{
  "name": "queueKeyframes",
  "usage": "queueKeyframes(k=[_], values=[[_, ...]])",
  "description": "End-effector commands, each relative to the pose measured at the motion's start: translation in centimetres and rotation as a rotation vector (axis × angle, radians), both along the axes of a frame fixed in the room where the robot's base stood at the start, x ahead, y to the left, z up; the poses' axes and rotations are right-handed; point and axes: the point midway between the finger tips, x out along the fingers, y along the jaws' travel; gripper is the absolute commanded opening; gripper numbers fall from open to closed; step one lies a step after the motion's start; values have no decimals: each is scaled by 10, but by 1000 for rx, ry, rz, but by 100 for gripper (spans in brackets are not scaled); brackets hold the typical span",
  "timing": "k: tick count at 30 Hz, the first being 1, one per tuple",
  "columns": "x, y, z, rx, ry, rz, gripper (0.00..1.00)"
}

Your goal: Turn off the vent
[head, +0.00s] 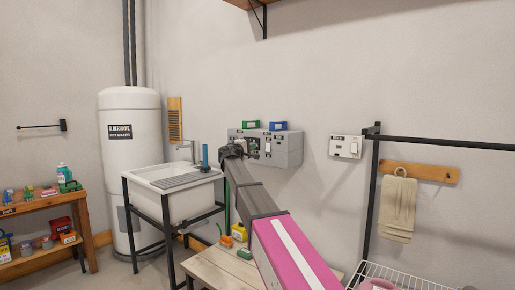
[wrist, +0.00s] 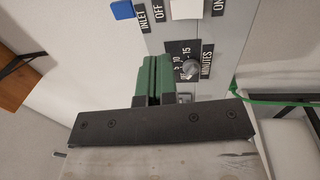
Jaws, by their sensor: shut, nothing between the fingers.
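A grey control box (head: 291,152) is fixed to the back wall, right of the sink. In the wrist view its face (wrist: 224,58) appears turned on its side. It carries a white switch (wrist: 187,9) between OFF and ON labels, a blue square (wrist: 122,9) by an INLET label, and a round knob (wrist: 190,68) on a black MINUTES dial. I see no readable vent label. My gripper (head: 236,150) is at the box's left part and hides some of it. Its green fingers (wrist: 153,78) are shut and empty, beside the dial; I cannot tell whether they touch the box.
A wall plate (head: 346,147) with a switch is to the right of the box. A sink (head: 178,190) on a black frame stands left. A wooden table (head: 215,268) is below my arm. A black rack (head: 375,190) and hanging towel (head: 399,205) are right.

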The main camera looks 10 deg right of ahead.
Motion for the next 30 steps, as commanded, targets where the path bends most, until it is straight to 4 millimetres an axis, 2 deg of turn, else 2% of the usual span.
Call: queueKeyframes(k=[3, 9, 18, 21, 23, 26, 29, 30], values=[[-12, 11, 2, 0, 0, 0, 0], [-19, 19, 3, 0, 0, 0, 0], [-19, 19, 3, 0, 0, 0, 0], [-21, 16, -3, 10, 7, -2, 0], [-25, 11, -17, 33, 19, -5, 0], [-36, -4, -57, 106, 58, -13, 0], [-53, -24, -113, 215, 114, -28, 0], [-62, -33, -138, 266, 139, -37, 0]])
